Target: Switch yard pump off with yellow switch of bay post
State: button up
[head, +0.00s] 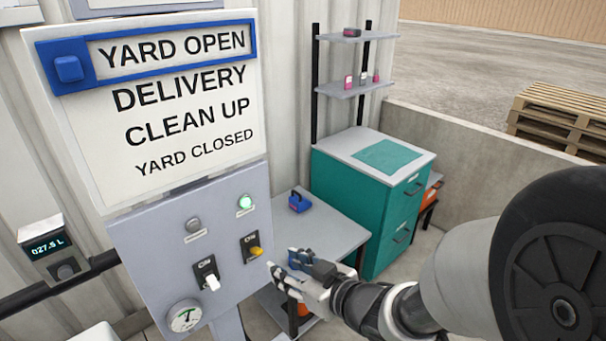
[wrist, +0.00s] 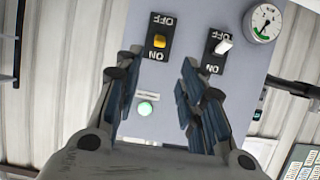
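The bay post panel (head: 224,228) is a grey box under a sign. Its yellow switch (head: 252,248) sits on a black plate at the right, with ON at the top. The wrist view shows the yellow switch (wrist: 159,41) upside down between OFF and ON; I cannot tell its lever position surely. A lit green lamp (head: 245,203) is above it. My gripper (head: 283,262) is open and empty, just right of the panel and apart from the switch. In the wrist view its fingers (wrist: 160,65) are spread, with the yellow switch beyond their tips.
A white switch (head: 210,279) is left of the yellow one, under an unlit lamp (head: 194,225). A gauge (head: 185,316) is below. A grey table (head: 325,228) with a blue object and a teal cabinet (head: 338,205) stand behind my gripper.

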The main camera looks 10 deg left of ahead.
aim_at(260, 252)
jog(key=b+x, duration=0.3)
jog(key=x, duration=0.8)
jog(key=shift+w+a+f, duration=0.2)
jog(key=shift+w, duration=0.05)
jog(key=shift+c, duration=0.2)
grip_shut()
